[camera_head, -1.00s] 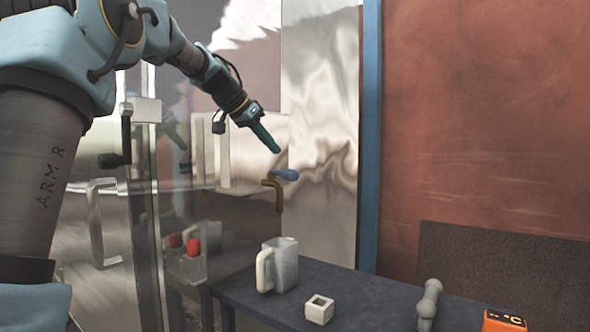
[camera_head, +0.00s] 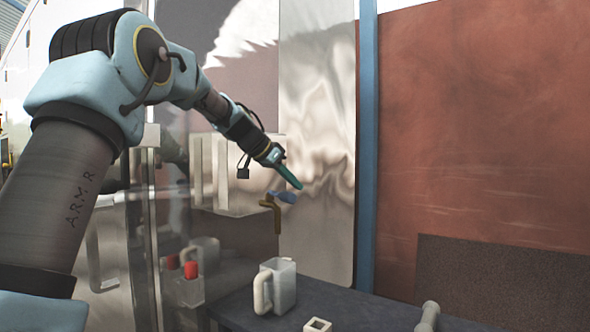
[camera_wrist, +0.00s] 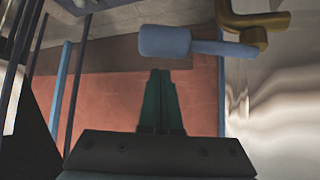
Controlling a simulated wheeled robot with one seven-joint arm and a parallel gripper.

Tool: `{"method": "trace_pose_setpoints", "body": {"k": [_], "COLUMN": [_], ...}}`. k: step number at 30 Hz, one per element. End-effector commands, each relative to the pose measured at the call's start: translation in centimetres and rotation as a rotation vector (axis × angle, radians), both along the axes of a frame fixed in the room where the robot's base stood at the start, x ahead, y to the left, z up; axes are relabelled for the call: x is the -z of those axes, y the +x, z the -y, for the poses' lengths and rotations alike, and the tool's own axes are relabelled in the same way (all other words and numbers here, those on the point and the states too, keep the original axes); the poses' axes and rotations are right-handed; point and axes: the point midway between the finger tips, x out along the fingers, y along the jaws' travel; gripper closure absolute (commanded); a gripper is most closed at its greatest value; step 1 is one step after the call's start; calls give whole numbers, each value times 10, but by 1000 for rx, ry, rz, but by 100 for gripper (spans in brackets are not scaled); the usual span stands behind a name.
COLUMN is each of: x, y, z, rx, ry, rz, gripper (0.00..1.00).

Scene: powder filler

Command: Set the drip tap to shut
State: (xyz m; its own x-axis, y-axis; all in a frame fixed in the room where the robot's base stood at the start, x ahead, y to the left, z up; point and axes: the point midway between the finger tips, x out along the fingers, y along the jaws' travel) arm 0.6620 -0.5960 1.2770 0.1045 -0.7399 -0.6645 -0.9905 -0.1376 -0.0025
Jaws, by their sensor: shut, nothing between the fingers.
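The drip tap has a brown-gold spout (camera_head: 270,213) bent downward and a blue handle (camera_head: 285,197) pointing right, roughly level. It comes out near the shiny metal panel, above the table. In the wrist view the blue handle (camera_wrist: 165,42) lies across the picture beyond my fingertips, with the brass body (camera_wrist: 245,20) at upper right. My gripper (camera_head: 299,186) has green fingers pressed together with nothing between them. Its tips are just above and right of the handle's end in the head view. The wrist view (camera_wrist: 161,72) shows the tips just below the handle; contact cannot be told.
A grey mug (camera_head: 283,285) with a pale handle stands on the dark table (camera_head: 235,303) below the tap. A small white hollow block (camera_head: 317,325) and a grey knobbed piece (camera_head: 429,316) are nearby. Red-capped items (camera_head: 190,270) show behind the clear panel at left.

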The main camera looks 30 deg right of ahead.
Motion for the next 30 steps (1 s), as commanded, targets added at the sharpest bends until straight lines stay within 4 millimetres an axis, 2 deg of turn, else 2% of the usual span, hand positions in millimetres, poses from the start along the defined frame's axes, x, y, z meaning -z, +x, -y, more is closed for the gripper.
{"method": "trace_pose_setpoints", "body": {"k": [6,30], "x": [7,9], "y": [-2,-4], "z": [-12,-20], "rx": [2,70], "ry": [1,1], "rz": [-3,-2], "gripper": [100,100]}}
